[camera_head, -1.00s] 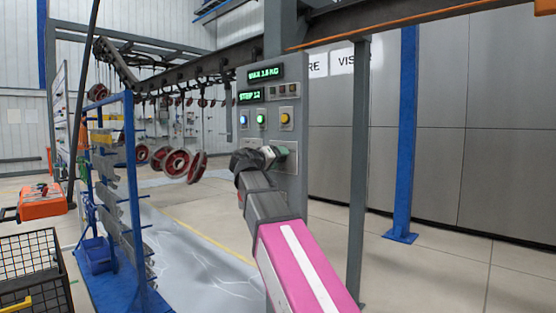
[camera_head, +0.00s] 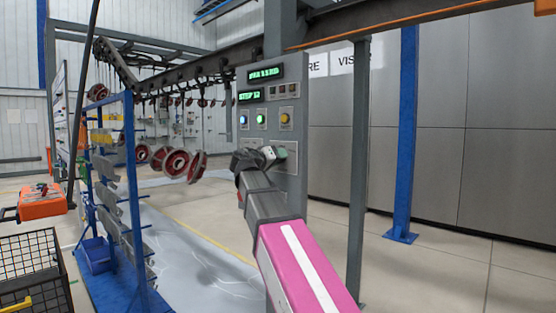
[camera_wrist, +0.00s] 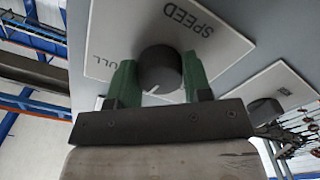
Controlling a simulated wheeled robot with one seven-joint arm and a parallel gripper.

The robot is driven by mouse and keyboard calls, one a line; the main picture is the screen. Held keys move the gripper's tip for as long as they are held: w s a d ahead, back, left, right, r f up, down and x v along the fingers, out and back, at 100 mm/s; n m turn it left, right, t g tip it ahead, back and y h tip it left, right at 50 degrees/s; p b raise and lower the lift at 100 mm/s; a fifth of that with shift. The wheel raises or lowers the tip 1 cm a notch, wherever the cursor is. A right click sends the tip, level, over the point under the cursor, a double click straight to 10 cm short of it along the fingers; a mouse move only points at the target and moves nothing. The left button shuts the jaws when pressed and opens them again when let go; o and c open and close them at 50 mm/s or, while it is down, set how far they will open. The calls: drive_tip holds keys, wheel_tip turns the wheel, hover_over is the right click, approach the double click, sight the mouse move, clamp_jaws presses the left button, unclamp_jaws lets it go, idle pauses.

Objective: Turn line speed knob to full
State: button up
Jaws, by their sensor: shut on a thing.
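The line speed knob (camera_wrist: 160,68) is a dark round knob with a white pointer line. It sits on a light plate (camera_wrist: 112,28) marked "SPEED", with "ULL" visible at the left. In the wrist view the white line points down and a little left. My gripper (camera_wrist: 160,80) has its two green fingers on either side of the knob, shut on it. In the head view my gripper (camera_head: 280,154) is at the grey control panel (camera_head: 297,118), and my wrist hides the knob there.
The panel carries lit displays (camera_head: 265,73), blue and green lights and a yellow button (camera_head: 285,118). A second dark knob (camera_wrist: 264,110) is on a plate beside it. Red wheels (camera_head: 176,162) hang from the conveyor at left. A grey post (camera_head: 359,170) stands at right.

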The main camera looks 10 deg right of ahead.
drive_tip(key=m, duration=1)
drive_tip(key=shift+m, duration=0.3)
idle(0.4)
drive_tip(key=o, duration=0.9)
drive_tip(key=v, duration=1)
drive_tip(key=shift+s+a, duration=0.2)
drive_tip(key=shift+a, duration=0.15)
